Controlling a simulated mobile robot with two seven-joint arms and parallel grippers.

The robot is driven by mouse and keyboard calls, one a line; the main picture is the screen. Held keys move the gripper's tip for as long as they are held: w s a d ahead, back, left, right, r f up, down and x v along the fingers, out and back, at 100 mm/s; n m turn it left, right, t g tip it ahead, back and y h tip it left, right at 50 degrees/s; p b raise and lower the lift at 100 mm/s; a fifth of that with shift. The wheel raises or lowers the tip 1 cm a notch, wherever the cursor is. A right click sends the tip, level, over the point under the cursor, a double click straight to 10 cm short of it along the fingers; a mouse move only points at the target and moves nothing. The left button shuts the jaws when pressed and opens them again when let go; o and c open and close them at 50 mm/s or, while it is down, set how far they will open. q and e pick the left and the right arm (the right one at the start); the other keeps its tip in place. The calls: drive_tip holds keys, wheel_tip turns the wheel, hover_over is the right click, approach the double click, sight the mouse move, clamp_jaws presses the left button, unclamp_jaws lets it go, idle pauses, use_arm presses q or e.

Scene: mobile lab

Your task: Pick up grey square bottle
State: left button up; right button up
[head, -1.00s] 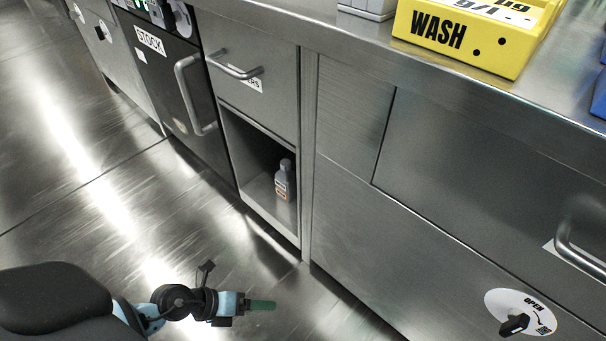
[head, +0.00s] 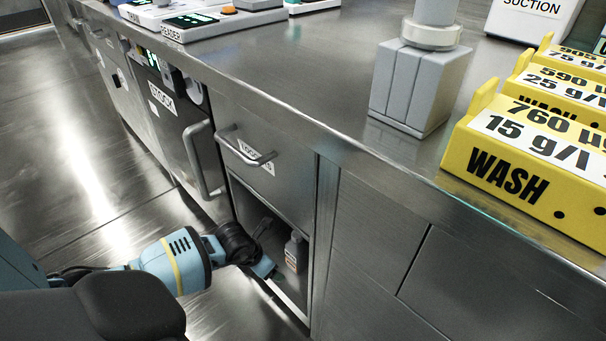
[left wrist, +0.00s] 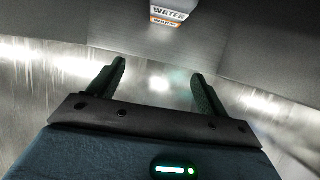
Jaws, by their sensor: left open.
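The grey square bottle (head: 294,252) stands upright in the open cubby below the drawer in the head view. In the left wrist view the lower part of the bottle (left wrist: 172,11), with a label reading WATER, shows at the top edge, ahead of the fingers. My left gripper (left wrist: 158,82) is open and empty, its two dark fingers apart, with the bottle beyond the tips and not between them. In the head view my left gripper (head: 268,267) is at the cubby's opening, left of the bottle, its fingers mostly hidden. My right gripper is not in view.
The cubby (head: 309,238) is bounded by side walls and a drawer with a handle (head: 246,146) above. A STOCK door with a handle (head: 203,158) is at left. Yellow WASH blocks (head: 510,185) and a grey block (head: 420,88) stand on the counter. The floor at left is clear.

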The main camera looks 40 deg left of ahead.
sight(299, 241)
use_arm(q)
drive_tip(key=w+b, duration=0.1)
drive_tip(key=w, duration=0.1)
drive_tip(key=w+b, duration=0.1)
drive_tip(key=w, duration=0.1)
drive_tip(key=w+b, duration=0.1)
drive_tip(key=w, duration=0.1)
drive_tip(key=shift+w+d+f, duration=0.1)
drive_tip(key=shift+w+d, duration=0.15)
drive_tip(key=shift+w, duration=0.2)
drive_tip(key=shift+w, duration=0.1)
drive_tip(key=w+b, duration=0.2)
drive_tip(key=w, duration=0.2)
drive_tip(key=shift+w+d+b, duration=0.1)
drive_tip(key=shift+w+b, duration=0.2)
drive_tip(key=shift+w, duration=0.1)
drive_tip(key=shift+w+f+b, duration=0.2)
drive_tip(key=shift+f+b, duration=0.3)
drive_tip(key=shift+b, duration=0.05)
drive_tip(key=shift+c, duration=0.3)
